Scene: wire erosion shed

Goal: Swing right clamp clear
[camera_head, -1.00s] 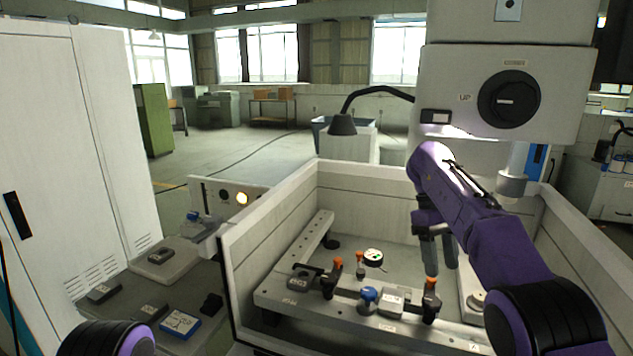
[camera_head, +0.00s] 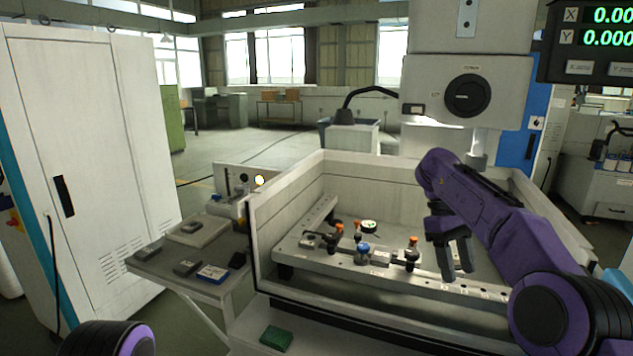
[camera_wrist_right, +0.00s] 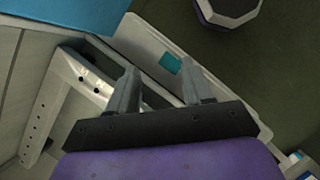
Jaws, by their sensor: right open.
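The right clamp (camera_head: 412,256) is a dark clamp with an orange top, standing at the right part of the pale fixture rail (camera_head: 310,252) inside the machine's tank. A left clamp (camera_head: 335,242) with an orange top stands further left on the rail. A blue-topped part (camera_head: 363,254) and a small light block (camera_head: 380,258) sit between them. My right gripper (camera_head: 458,274) is open and empty, to the right of the right clamp and apart from it. In the right wrist view its fingers (camera_wrist_right: 158,75) are spread with nothing between them. My left gripper is out of view.
The tank's front wall (camera_head: 390,301) stands between me and the rail. A green pad (camera_head: 276,337) lies on the ledge before it. A side table (camera_head: 160,268) with small blocks is at left, beside a white cabinet (camera_head: 95,150). The machine head (camera_head: 465,95) hangs above the tank.

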